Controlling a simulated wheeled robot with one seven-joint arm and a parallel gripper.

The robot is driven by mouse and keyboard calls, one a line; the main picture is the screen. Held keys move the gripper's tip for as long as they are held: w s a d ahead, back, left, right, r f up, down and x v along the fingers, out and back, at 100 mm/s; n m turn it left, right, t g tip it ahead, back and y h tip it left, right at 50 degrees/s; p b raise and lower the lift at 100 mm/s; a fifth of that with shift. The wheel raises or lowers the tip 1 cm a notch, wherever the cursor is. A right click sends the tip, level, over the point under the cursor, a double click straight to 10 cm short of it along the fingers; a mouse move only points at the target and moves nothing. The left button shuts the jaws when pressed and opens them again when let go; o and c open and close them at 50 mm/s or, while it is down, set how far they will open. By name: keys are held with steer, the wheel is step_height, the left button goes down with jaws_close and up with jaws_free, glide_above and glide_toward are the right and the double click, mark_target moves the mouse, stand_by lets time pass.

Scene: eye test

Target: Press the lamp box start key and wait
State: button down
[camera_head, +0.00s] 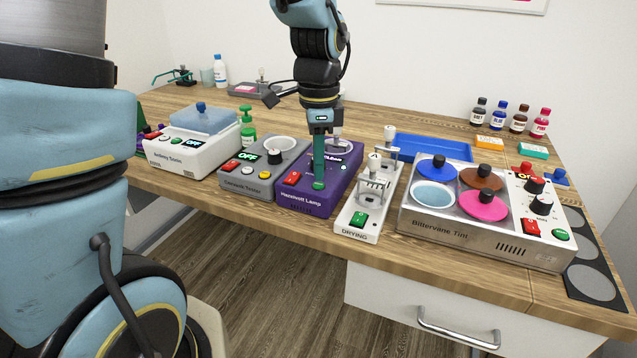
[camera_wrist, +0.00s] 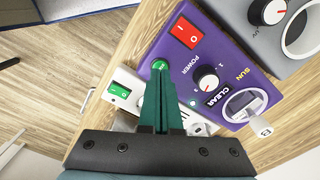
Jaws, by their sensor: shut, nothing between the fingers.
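The purple lamp box (camera_head: 306,200) stands among other devices on the wooden table. In the wrist view its top (camera_wrist: 205,65) carries a red power rocker (camera_wrist: 187,32), a dial (camera_wrist: 208,82), a "CLEAR" label and a round window (camera_wrist: 240,105). Its round green start key (camera_wrist: 160,64) lies right at my fingertips. My gripper (camera_head: 318,184), with green fingers, points down over the front of the lamp box, shut and empty. In the wrist view the fingertips (camera_wrist: 159,73) meet the key's edge; I cannot tell whether they press it. The key also shows in the head view (camera_head: 318,186).
Left of the lamp box stand a grey tester (camera_head: 247,182) and a white box with a blue lid (camera_head: 180,153). Close on its right are a white drying stand (camera_head: 354,225) and a silver machine with coloured lids (camera_head: 460,230). A blue tray (camera_head: 455,151) lies behind.

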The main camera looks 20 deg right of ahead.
mark_target(319, 184)
steer(key=shift+f+b, duration=0.55)
steer(key=shift+f, duration=0.35)
stand_by(0.6)
steer(key=shift+r, duration=0.15)
step_height(319, 184, up, 8)
steer(key=p, duration=0.7)
stand_by(0.5)
steer(key=w+a+f+n+t, duration=0.1)
steer(key=a+f+n, duration=0.1)
steer(key=a+n, duration=1.7)
steer(key=a, duration=0.6)
steer(key=shift+w+a+n+t, duration=0.15)
steer(key=shift+a+n+t, duration=0.05)
steer(key=shift+n+t, duration=0.1)
stand_by(2.0)
